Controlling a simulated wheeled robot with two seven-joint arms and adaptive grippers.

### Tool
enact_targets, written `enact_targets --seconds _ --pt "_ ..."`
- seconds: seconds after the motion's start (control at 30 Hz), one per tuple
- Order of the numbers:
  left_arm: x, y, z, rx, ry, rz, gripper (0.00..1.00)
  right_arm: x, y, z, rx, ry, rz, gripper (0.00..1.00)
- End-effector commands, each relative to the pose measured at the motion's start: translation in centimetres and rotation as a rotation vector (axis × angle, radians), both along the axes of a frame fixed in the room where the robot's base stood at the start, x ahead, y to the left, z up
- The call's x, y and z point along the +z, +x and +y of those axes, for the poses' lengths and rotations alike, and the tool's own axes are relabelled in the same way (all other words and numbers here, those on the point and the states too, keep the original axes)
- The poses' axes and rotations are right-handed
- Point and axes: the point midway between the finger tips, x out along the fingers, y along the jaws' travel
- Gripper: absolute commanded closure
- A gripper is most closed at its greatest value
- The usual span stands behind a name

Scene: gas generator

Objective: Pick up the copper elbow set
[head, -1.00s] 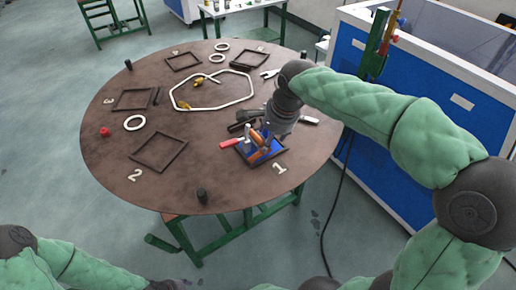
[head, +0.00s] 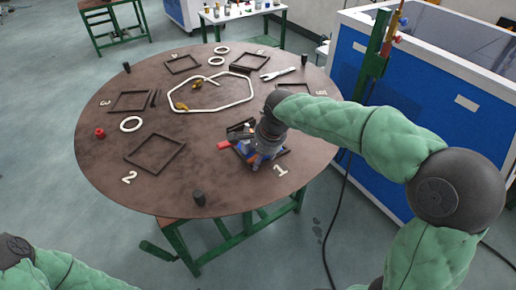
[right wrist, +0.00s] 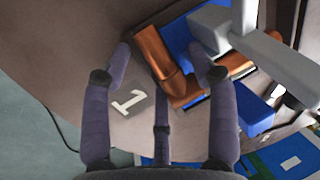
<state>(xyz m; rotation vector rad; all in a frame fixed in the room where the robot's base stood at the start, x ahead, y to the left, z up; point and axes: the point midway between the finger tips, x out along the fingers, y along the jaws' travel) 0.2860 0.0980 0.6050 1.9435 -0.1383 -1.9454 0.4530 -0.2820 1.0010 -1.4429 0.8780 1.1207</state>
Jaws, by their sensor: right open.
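The copper elbow set (right wrist: 165,70) shows as bent, joined copper pipes lying over blue surfaces in the right wrist view. In the head view it is mostly hidden behind my right gripper (head: 257,160), at the frame by the number 1. In the right wrist view my right gripper (right wrist: 160,58) is open. Its fingertips lie on either side of part of the copper pipe, and I cannot tell whether they touch it. My left gripper is out of view; only part of the left arm shows at bottom left.
A grey hammer-like tool (right wrist: 270,45) lies close right of the copper pipes. A red handle (head: 224,145) sticks out left of the gripper. The round table (head: 110,175) also carries a white hose loop (head: 212,110), empty dark frames and a black peg (head: 199,198). A blue cabinet (head: 440,110) stands right.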

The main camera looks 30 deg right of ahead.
Motion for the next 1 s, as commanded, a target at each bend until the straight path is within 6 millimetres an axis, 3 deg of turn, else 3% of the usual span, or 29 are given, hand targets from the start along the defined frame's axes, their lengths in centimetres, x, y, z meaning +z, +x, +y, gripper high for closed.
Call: enact_targets --seconds 0.1,0.3,0.33,0.73,1.0 --pt "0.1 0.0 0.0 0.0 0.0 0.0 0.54 0.1 0.0 0.0 0.0 0.0 0.0 0.41" --pt "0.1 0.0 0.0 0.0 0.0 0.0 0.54 0.1 0.0 0.0 0.0 0.0 0.0 0.98" --pt "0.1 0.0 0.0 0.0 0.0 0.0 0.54 0.1 0.0 0.0 0.0 0.0 0.0 1.0" --pt "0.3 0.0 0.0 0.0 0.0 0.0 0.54 0.5 0.0 0.0 0.0 0.0 -0.001 1.0" --pt "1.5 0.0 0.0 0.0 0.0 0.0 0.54 3.5 0.0 0.0 0.001 0.0 -0.003 1.0"
